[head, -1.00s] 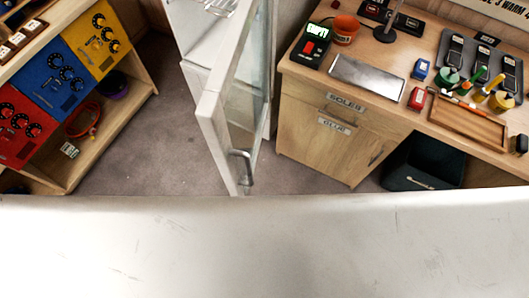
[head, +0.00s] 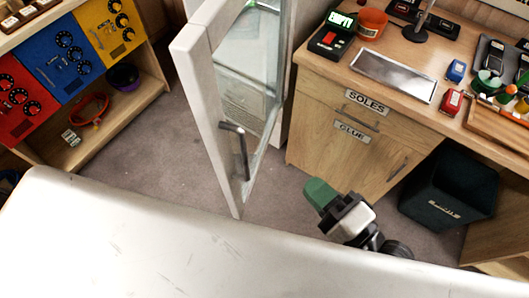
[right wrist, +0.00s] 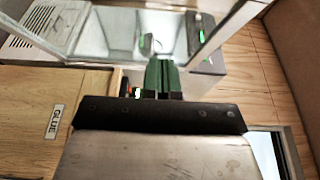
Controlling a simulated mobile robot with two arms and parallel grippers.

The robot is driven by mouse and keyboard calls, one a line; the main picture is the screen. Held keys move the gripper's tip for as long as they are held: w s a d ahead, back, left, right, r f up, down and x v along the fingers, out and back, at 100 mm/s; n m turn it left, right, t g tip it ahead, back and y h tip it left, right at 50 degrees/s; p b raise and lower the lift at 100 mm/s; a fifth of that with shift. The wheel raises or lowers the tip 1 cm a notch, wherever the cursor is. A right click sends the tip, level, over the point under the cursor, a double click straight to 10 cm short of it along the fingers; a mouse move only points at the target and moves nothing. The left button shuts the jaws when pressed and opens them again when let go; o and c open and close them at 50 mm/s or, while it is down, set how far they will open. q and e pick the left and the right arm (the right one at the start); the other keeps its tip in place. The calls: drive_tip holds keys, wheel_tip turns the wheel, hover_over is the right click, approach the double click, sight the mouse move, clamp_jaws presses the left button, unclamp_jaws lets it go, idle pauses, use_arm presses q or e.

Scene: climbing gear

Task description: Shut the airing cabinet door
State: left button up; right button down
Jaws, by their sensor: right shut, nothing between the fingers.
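The airing cabinet door (head: 213,130) stands open in the head view, a white frame with a glass pane. My right gripper (head: 316,193) has green fingertips and is to the right of the door, apart from the handle. In the right wrist view its green fingers (right wrist: 161,75) are together with nothing between them, and a glass pane with a pale frame shows beyond them. My left gripper is not in view.
A wooden bench (head: 335,125) with drawers labelled SOLES and GLUE stands right of the cabinet. A dark bin (head: 450,190) is under it. A shelf unit (head: 150,90) with coloured panels is at left. A pale surface (head: 150,245) fills the front. Grey floor shows left of the door.

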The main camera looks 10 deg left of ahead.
drive_tip(key=s+a+p+x, duration=0.1)
drive_tip(key=p+x, duration=0.3)
drive_tip(key=x, duration=0.8)
drive_tip(key=shift+s+a, duration=0.3)
drive_tip(key=shift+a, duration=0.3)
